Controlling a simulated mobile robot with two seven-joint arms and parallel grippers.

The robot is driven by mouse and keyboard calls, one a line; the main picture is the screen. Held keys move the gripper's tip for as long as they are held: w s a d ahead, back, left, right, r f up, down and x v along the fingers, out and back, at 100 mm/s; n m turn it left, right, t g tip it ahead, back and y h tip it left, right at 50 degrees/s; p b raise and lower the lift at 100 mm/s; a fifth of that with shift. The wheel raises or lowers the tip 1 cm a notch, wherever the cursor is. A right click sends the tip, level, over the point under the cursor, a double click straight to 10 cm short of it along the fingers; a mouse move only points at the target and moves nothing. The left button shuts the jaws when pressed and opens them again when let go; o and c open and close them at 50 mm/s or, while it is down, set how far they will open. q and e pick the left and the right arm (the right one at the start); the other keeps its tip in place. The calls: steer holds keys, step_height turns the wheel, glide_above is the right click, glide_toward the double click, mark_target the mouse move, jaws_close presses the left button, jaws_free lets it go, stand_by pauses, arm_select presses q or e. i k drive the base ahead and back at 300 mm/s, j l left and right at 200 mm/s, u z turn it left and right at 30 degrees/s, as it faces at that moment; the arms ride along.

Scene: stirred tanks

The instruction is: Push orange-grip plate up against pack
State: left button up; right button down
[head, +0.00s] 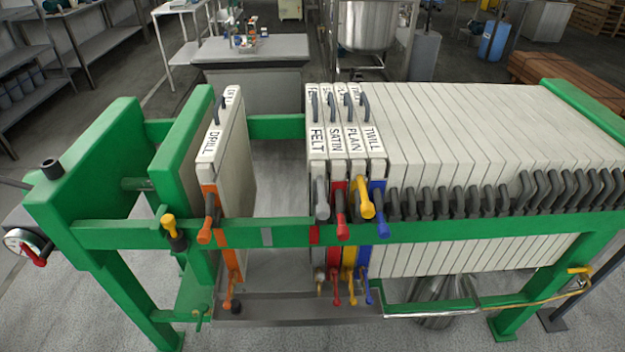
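The orange-grip plate (229,145) is white, labelled DRILL on top, with an orange side grip (206,219). It stands upright at the left of the gap, close to the green pressing plate (182,135). The pack (470,130) of white plates stands to the right. Its left end holds the plates labelled FELT (317,140), SATIN, PLAIN and TWILL, with grey, red, yellow and blue grips. A wide open gap separates the DRILL plate from the FELT plate. Neither of my grippers is in view.
Dark handles (480,203) line the pack's front. A grey tray (285,306) lies below. A grey workbench (255,50) and a steel tank (367,25) stand behind.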

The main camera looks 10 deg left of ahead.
mark_target(232, 193)
steer(key=j+z, duration=0.3)
steer(key=j, duration=0.6)
steer(key=j+z, duration=0.3)
steer(key=j, duration=0.65)
steer(key=k+j, duration=0.1)
steer(key=k, duration=0.55)
steer(key=i+l+u, duration=0.1)
steer(key=u, duration=0.25)
steer(key=l+u, duration=0.15)
steer(key=u, duration=0.2)
steer(key=l+u, duration=0.2)
steer(key=u, duration=0.15)
steer(key=i+l+u, duration=0.1)
steer(key=l+u, duration=0.25)
steer(key=l, duration=0.55)
steer(key=l+u, duration=0.1)
steer(key=l, duration=0.85)
steer(key=k, duration=0.05)
